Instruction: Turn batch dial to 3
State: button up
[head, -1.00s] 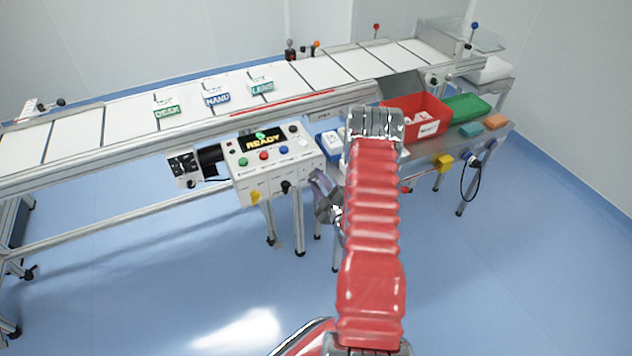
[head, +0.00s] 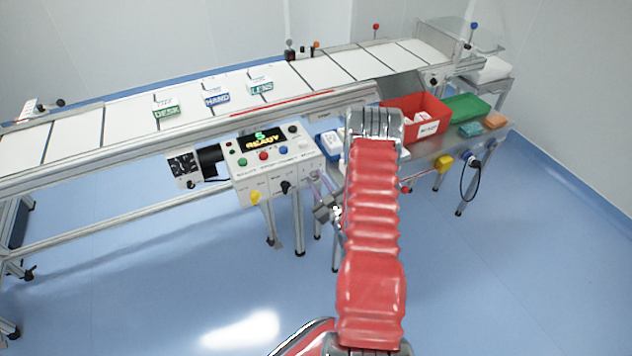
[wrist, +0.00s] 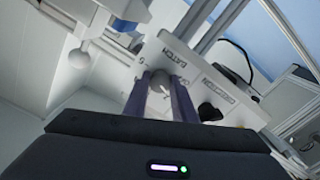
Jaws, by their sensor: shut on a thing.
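The white control panel (head: 262,176) stands at the front of the conveyor, with a lit display (head: 262,140) showing green and yellow characters; the lower line reads READY. My gripper (head: 319,179) is at the panel's right end, partly hidden by my red arm. The dial's pointer and setting cannot be made out.
A black knob (wrist: 210,112) sits close beside the fingers on the panel. A red bin (head: 415,112) stands on the bench at right. The floor in front is clear.

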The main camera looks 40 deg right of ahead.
jog(key=m, duration=0.7)
jog(key=shift+a+f, duration=0.2)
jog(key=m, duration=0.7)
dwell(0.3)
jog(key=o, duration=1)
jog(key=shift+d+r, duration=0.1)
jog(key=shift+o, duration=0.2)
jog(key=shift+s, duration=0.1)
jog(key=v, duration=1.3)
jog(key=shift+s, duration=0.25)
